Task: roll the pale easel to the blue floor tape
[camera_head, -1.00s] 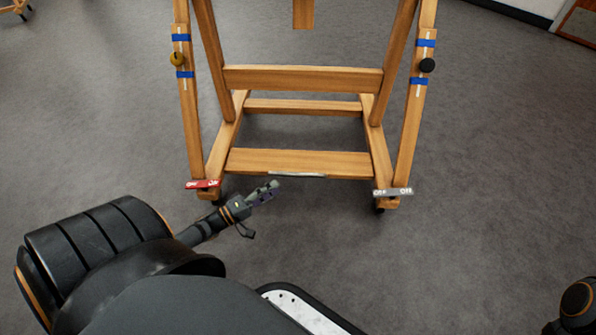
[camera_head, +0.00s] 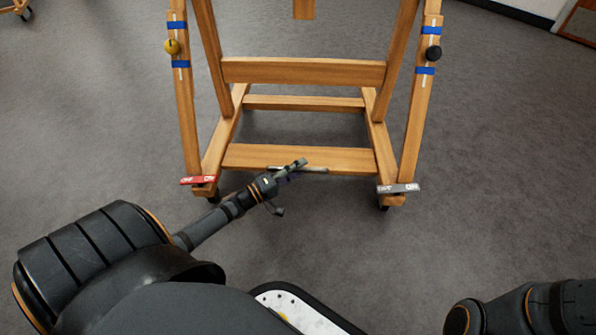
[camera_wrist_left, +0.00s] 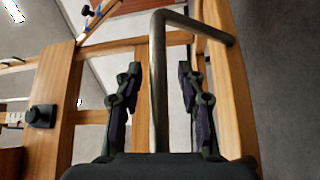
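The pale wooden easel (camera_head: 305,72) stands upright on casters ahead of me in the head view; its top is cut off. A metal bar handle (camera_head: 316,170) is on its lower front crossbar. My left gripper (camera_head: 293,166) is at this handle. In the left wrist view, the left gripper (camera_wrist_left: 158,80) is open, with the bent handle (camera_wrist_left: 158,105) between its separated fingers. Contact cannot be told. My right arm shows at the bottom right of the head view, but its gripper is not visible. No blue floor tape shows on the visible floor.
A red brake tag (camera_head: 198,180) and a grey one (camera_head: 398,188) sit at the easel's front feet. Grey floor (camera_head: 510,150) is clear at right.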

